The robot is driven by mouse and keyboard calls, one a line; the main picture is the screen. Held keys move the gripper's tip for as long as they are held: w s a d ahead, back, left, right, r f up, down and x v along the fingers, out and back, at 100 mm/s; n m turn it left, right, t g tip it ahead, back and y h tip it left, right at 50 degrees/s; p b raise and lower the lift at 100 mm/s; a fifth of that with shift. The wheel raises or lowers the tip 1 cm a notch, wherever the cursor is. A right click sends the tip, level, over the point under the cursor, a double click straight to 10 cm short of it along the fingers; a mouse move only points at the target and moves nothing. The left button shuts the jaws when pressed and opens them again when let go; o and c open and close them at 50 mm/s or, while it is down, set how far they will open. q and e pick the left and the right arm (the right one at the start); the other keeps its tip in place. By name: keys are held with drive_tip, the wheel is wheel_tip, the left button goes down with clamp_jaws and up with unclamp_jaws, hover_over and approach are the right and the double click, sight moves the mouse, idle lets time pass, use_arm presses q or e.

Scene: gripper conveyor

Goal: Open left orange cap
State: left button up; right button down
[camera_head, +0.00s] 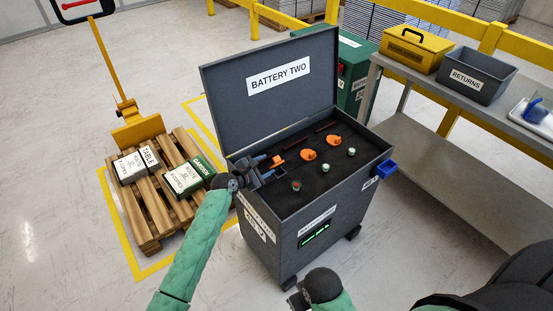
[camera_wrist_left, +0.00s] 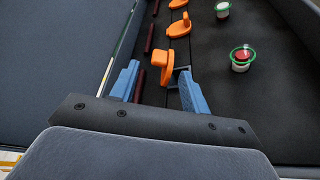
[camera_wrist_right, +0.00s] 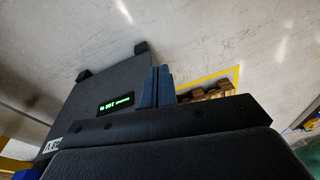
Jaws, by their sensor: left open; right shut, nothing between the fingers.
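The open cabinet marked BATTERY TWO (camera_head: 330,255) has three orange caps in a row on its dark top. The left orange cap (camera_head: 278,156) is nearest my left gripper (camera_head: 267,166); the middle one (camera_head: 308,155) and right one (camera_head: 333,140) are farther along. In the left wrist view the left orange cap (camera_wrist_left: 155,61) stands just ahead of the open, empty fingers (camera_wrist_left: 158,82), roughly between them. I cannot tell whether they touch it. My right gripper (camera_head: 297,298) is shut and empty, low in front of the cabinet; its blue fingers (camera_wrist_right: 157,88) are together in the right wrist view.
The cabinet's lid (camera_head: 270,90) stands upright behind. Small green-rimmed cups sit in front of the caps, one with a red top (camera_head: 296,185). A blue latch (camera_head: 386,169) juts from the right side. A loaded pallet (camera_head: 150,208) lies left; a grey shelf (camera_head: 445,150) stands right.

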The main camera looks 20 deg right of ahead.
sight(277, 159)
use_arm(q)
drive_tip(key=shift+x, duration=3.1)
use_arm(e)
drive_tip(key=shift+w+f, duration=0.15)
drive_tip(key=shift+f, duration=0.6)
drive_tip(key=shift+w+f, duration=0.15)
drive_tip(key=shift+f, duration=0.55)
use_arm(q)
drive_tip(key=shift+s, duration=0.1)
drive_tip(key=c, duration=0.8)
drive_tip(key=shift+p, duration=0.3)
use_arm(e)
drive_tip(key=shift+r, duration=0.1)
